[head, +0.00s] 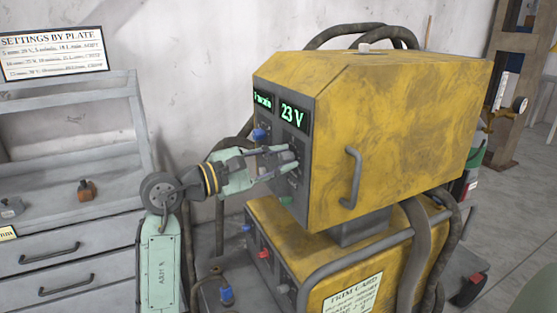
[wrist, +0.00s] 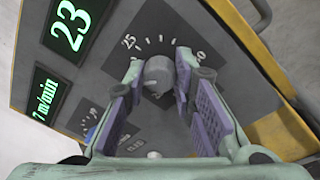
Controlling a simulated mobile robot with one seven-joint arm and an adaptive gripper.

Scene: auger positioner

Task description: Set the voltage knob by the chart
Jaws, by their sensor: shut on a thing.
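The grey voltage knob (wrist: 158,74) sits on the dark front panel of the yellow machine (head: 400,100), with a dial scale marked 25 near it in the wrist view. My gripper (head: 294,156) is shut on this knob, one finger on each side. In the head view the fingers mostly hide the knob. The voltage display (head: 292,115) reads 23 V in green. The wrist view also shows a 7 m/min display (wrist: 51,102). The chart (head: 54,54), headed "SETTINGS BY PLATE", hangs on the left wall; its rows are too small to read surely.
A blue knob (head: 260,134) is just left of my gripper on the same panel. A handle (head: 350,178) sticks out at the panel's right. A lower yellow unit (head: 365,255) carries a trim card (head: 352,293). A grey drawer cabinet (head: 70,225) stands left.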

